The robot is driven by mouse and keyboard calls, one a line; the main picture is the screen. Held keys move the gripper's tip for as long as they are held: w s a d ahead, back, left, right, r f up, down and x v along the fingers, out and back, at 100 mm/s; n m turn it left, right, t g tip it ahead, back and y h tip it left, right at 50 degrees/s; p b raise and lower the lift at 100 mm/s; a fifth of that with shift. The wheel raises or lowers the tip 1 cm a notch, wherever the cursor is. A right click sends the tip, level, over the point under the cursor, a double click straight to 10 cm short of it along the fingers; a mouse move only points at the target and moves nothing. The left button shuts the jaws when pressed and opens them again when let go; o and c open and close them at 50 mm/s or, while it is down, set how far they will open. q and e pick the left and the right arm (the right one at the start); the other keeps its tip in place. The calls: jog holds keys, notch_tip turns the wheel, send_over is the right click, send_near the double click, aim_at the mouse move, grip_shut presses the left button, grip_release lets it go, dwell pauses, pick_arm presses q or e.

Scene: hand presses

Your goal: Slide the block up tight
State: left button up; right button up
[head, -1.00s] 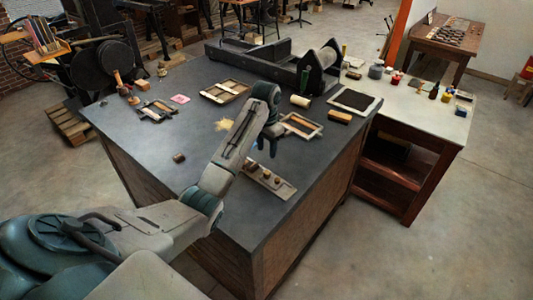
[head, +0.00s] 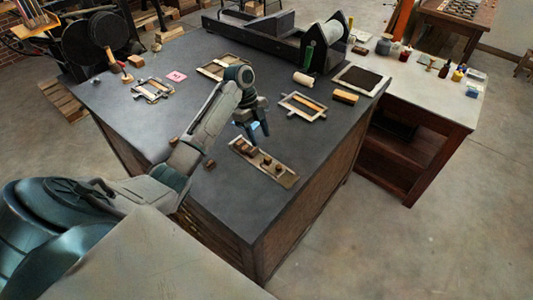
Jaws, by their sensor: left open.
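A narrow wooden tray (head: 285,180) lies on the dark bench top, with several small brown blocks in it. One brown block (head: 241,146) sits near its upper left end, and others (head: 267,161) sit in its middle. Which of these the task calls the block, I cannot tell. My left gripper (head: 254,134) is open and points down by the tray's upper left end, seemingly apart from the blocks. My right gripper is not in view.
Loose brown blocks (head: 210,163) lie close to my left arm. A frame with wooden strips (head: 303,107), a dark panel (head: 362,80) and a roller press (head: 322,46) stand beyond. The bench's front left is mostly clear.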

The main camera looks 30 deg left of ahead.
aim_at(268, 157)
pick_arm(q)
jog(key=p+x, duration=0.3)
jog(key=x, duration=0.4)
jog(key=shift+f, duration=0.1)
jog(key=shift+d+f+p, duration=0.25)
jog(key=shift+f+p, duration=0.05)
jog(key=shift+f, duration=0.3)
jog(key=c, duration=0.7)
grip_shut()
